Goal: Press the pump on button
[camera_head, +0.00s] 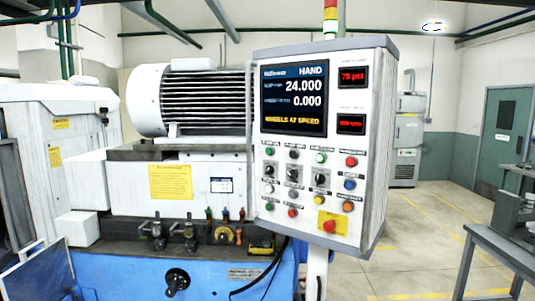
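The control panel (334,120) is a white upright box on a post, right of the machine. Its screen (293,98) reads HAND, 24.000, 0.000 and WHEELS AT SPEED. Neither of my grippers is in view.
A red mushroom button (329,226) sits on a yellow plate low on the panel. The grinder (185,185) with its large motor (195,100) stands left and behind. A grey table (500,248) is at the right. Floor between panel and table is open.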

